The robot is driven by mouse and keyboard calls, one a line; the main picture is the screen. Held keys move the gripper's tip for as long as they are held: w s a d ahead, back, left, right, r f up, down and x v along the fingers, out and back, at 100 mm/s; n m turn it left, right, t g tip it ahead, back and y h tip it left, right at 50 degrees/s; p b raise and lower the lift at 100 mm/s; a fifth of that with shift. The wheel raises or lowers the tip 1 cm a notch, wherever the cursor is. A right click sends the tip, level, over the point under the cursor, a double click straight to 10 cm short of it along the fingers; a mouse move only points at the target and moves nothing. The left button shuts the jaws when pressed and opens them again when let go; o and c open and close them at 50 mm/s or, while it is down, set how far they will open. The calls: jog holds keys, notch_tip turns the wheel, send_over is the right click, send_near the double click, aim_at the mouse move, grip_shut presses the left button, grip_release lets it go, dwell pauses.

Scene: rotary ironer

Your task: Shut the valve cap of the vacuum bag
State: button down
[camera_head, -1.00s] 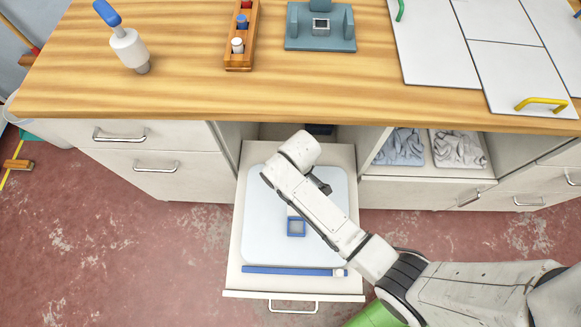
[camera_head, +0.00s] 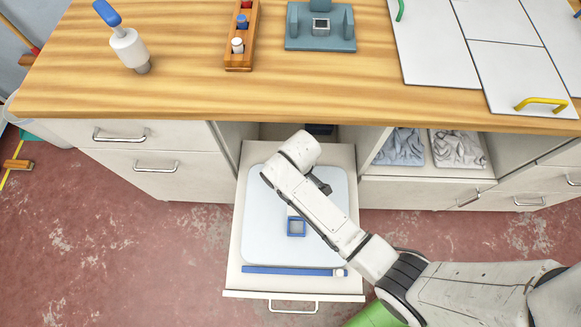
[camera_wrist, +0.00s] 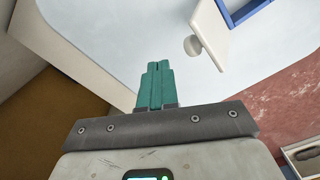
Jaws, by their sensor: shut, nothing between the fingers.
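The vacuum bag (camera_head: 262,200) is a pale, flat, rounded sheet in the pulled-out drawer. Its valve is a small blue square frame (camera_head: 296,228), open on top; a corner of this frame shows at the top right of the wrist view (camera_wrist: 240,10). The valve cap is a white flap (camera_wrist: 211,28) with a round knob, standing open at the frame's edge. In the head view, my arm partly covers the cap. My gripper (camera_wrist: 157,66) has teal fingers, shut and empty, over the bag. The fingers are left of the cap in the wrist view and apart from it.
A blue strip (camera_head: 290,270) with a white slider (camera_head: 340,273) lies along the bag's front edge. The drawer's wall (camera_wrist: 75,45) rises near my gripper in the wrist view. The wooden countertop (camera_head: 190,85) overhangs behind the drawer. Folded cloths (camera_head: 457,148) fill a cubby at right.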

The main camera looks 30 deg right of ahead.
jog(key=shift+f, duration=0.2)
jog(key=shift+f+b, duration=0.6)
jog(key=shift+f, duration=0.2)
